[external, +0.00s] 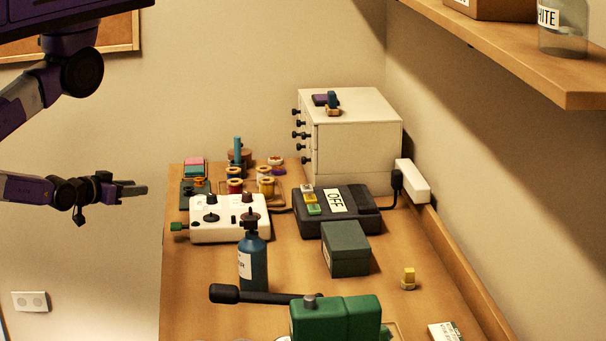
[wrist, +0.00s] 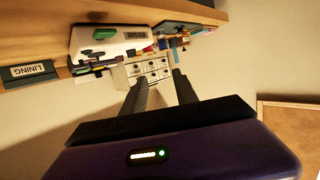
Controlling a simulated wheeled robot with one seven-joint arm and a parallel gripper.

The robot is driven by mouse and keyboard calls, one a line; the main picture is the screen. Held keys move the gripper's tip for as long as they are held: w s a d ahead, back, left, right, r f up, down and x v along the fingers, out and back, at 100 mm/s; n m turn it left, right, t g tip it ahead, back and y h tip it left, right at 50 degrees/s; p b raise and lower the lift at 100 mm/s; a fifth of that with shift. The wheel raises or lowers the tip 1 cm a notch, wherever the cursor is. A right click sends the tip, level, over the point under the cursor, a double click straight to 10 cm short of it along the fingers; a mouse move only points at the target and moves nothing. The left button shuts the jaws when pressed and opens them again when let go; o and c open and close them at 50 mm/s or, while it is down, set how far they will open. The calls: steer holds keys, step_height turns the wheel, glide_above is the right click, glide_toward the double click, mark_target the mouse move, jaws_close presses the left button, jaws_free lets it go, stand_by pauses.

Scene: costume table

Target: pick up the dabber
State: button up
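I cannot tell for certain which thing is the dabber. A small yellow piece (external: 408,277) stands alone at the table's right. My gripper (external: 138,190) is left of the table, in the air, clear of everything. In the wrist view its two dark fingers (wrist: 160,78) are apart with nothing between them. The drawer cabinet (wrist: 150,70) shows small beyond the fingers.
A white control box (external: 230,217) with knobs, thread spools (external: 266,187), a dark box marked OFF (external: 340,210), a grey-green box (external: 345,248), a blue bottle (external: 253,262) and a green machine part (external: 335,318) crowd the wooden table. A shelf (external: 540,75) overhangs at upper right.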

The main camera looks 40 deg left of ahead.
steer(key=shift+o, duration=0.9)
